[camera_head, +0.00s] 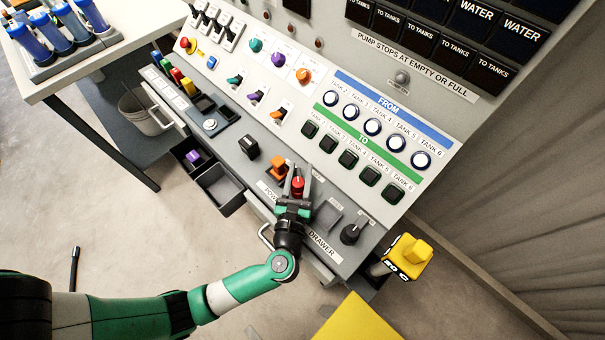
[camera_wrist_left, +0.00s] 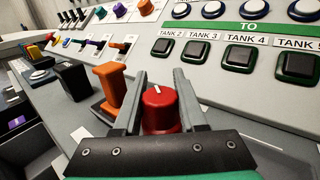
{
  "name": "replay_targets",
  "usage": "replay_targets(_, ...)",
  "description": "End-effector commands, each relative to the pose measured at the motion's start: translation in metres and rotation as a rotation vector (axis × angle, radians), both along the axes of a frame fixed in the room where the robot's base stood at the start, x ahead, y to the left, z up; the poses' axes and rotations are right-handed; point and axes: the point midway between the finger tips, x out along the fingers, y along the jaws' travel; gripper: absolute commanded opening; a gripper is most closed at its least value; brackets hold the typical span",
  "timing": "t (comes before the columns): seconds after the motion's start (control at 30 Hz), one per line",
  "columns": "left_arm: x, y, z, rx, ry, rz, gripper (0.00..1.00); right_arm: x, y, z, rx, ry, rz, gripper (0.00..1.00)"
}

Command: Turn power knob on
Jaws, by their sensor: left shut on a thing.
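The red knob (camera_head: 297,187) stands on the sloping front ledge of the control panel, by a label starting "PO" that my gripper partly covers. It also shows in the left wrist view (camera_wrist_left: 160,108), round, with a white mark on top pointing roughly away from my gripper. My left gripper (camera_head: 299,172) reaches in from below, with one finger on each side of the knob, shut on it. Its dark fingers also show in the left wrist view (camera_wrist_left: 157,80). The lower part of the knob is partly hidden there. My right gripper is in neither view.
Another dark knob (camera_head: 352,232) is to the right. Tank buttons (camera_head: 349,160) line the panel above. A yellow block (camera_head: 408,256) sticks out at the right.

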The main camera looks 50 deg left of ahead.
Motion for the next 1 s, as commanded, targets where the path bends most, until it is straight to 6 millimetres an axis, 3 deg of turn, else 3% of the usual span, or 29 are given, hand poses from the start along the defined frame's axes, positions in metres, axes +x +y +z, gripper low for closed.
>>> replay_targets(0.37,-0.0028,0.0032,-0.0008,0.0,0.0,0.152,0.0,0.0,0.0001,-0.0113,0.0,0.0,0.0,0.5)
replay_targets(0.87,-0.0038,0.0044,-0.001,0.0,0.002,0.171,0.0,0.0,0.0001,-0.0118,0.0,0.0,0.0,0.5)
replay_targets(0.9,-0.0038,0.0044,-0.001,0.0,0.002,0.171,0.48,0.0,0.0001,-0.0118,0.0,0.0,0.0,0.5)
replay_targets(1.0,-0.0038,0.0044,-0.0009,0.0,0.002,0.17,0.66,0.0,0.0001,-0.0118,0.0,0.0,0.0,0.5)
